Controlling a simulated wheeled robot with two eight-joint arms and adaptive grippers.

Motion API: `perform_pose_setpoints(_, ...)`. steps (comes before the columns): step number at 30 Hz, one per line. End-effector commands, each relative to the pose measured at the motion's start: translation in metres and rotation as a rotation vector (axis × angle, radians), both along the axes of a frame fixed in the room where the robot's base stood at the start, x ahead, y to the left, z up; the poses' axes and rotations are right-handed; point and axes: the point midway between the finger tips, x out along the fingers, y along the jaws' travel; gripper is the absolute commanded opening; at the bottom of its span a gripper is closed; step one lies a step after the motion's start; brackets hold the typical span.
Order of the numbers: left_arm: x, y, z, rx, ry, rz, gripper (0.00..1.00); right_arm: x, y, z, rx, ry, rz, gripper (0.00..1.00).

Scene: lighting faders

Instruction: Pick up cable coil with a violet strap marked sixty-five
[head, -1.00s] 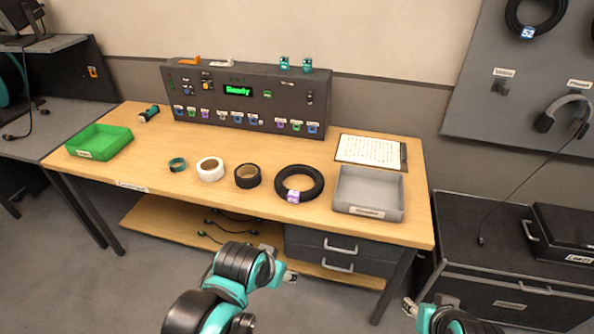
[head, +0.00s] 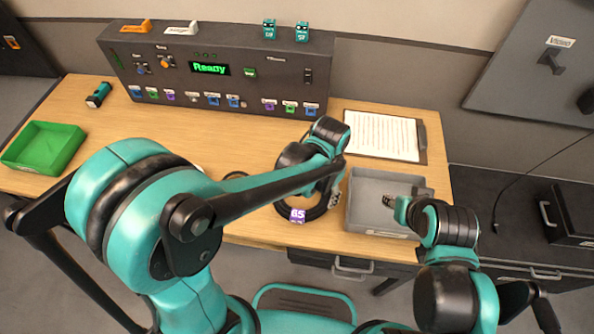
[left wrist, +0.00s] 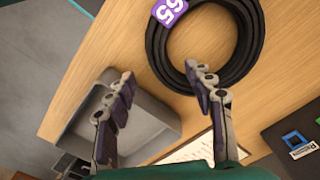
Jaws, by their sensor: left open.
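The black cable coil (head: 319,209) lies flat on the wooden table, left of the grey tray. Its violet strap (head: 297,215) reads 65. In the head view my left arm covers the coil's far side. The coil (left wrist: 240,72) and strap (left wrist: 172,10) also show in the left wrist view, the coil partly cut off at the top. My left gripper (head: 335,188) is open and empty over the coil's right side. In the left wrist view its fingers (left wrist: 160,88) are spread, one overlapping the coil's edge; contact is unclear. My right gripper (head: 402,208) is over the grey tray, its jaws unclear.
The grey tray (head: 356,218) stands close to the coil's right. A clipboard (head: 384,135) lies behind the tray, and a fader console (head: 205,75) stands at the back. A green tray (head: 42,147) is at the left. My arm hides much of the table's middle.

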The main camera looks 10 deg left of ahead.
Motion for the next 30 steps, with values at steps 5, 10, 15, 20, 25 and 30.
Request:
perform_pose_setpoints(5, -0.001, -0.002, -0.019, 0.002, 0.005, -0.005, 0.53, 0.0, 0.0, -0.009, 0.0, 0.0, 0.0, 0.4)
perform_pose_setpoints(10, -0.001, -0.002, -0.035, 0.002, 0.004, -0.004, 0.53, 0.0, 0.0, -0.016, 0.0, 0.0, 0.0, 0.4)
perform_pose_setpoints(15, -0.003, -0.002, -0.06, 0.002, 0.004, -0.004, 0.53, 0.0, 0.0, -0.032, 0.0, 0.0, 0.0, 0.4)
perform_pose_setpoints(20, -0.003, -0.002, -0.079, 0.001, 0.003, -0.003, 0.53, 0.0, 0.0, -0.04, 0.0, 0.0, 0.0, 0.4)
perform_pose_setpoints(25, -0.003, -0.002, -0.079, 0.001, 0.003, -0.003, 0.53, 0.0, 0.0, -0.038, 0.0, 0.0, 0.0, 0.4)
perform_pose_setpoints(30, -0.003, -0.002, -0.078, 0.001, 0.003, -0.003, 0.22, 0.0, 0.0, -0.038, 0.0, 0.0, 0.0, 0.4)
